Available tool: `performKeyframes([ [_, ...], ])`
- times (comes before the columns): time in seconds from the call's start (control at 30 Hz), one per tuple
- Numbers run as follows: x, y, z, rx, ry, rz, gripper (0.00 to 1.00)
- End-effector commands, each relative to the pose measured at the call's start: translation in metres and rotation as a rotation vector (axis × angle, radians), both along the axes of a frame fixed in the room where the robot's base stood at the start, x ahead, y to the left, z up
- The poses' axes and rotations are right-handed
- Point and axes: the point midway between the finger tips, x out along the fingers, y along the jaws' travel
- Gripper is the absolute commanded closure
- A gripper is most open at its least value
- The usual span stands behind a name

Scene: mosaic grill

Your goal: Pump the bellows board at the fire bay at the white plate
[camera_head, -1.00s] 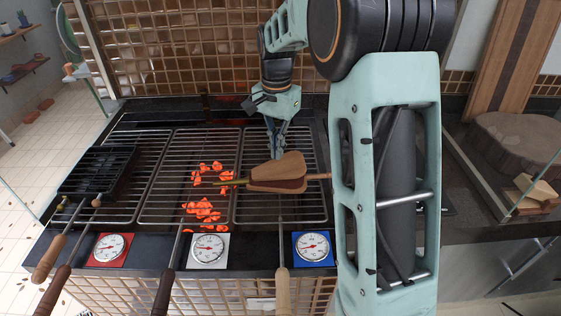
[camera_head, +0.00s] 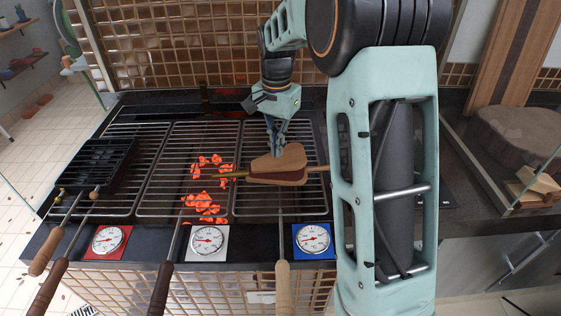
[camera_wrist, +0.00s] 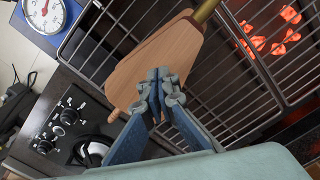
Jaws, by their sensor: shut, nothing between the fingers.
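The bellows (camera_head: 277,164) lie across the right grill grate, with a wooden board on top and a brass nozzle (camera_head: 228,174) pointing left toward glowing coals (camera_head: 203,202). The boards sit slightly apart. My gripper (camera_head: 276,152) points down at the top board, fingers together with nothing between them. In the wrist view the shut fingertips (camera_wrist: 158,80) overlap the bellows' board (camera_wrist: 160,60); they appear to touch or nearly touch it. The white plate (camera_head: 208,241) carries a round gauge and sits in front of the middle grate, whose bay holds the coals.
A red plate (camera_head: 107,242) and a blue plate (camera_head: 314,240), each with a gauge, flank the white one. A black grill basket (camera_head: 92,165) rests on the left grate. Long wooden handles (camera_head: 160,290) stick out in front. A tiled wall stands behind.

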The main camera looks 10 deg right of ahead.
Motion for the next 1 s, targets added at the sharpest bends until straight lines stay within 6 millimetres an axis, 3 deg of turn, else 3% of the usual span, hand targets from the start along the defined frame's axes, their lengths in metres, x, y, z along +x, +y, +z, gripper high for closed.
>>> performKeyframes([
  [0.4,-0.001,0.0,-0.03,0.0,0.001,0.0,1.0],
  [0.67,0.0,0.001,-0.023,0.001,0.002,0.001,1.0],
  [1.0,0.0,0.001,0.011,0.001,-0.001,0.0,1.0],
])
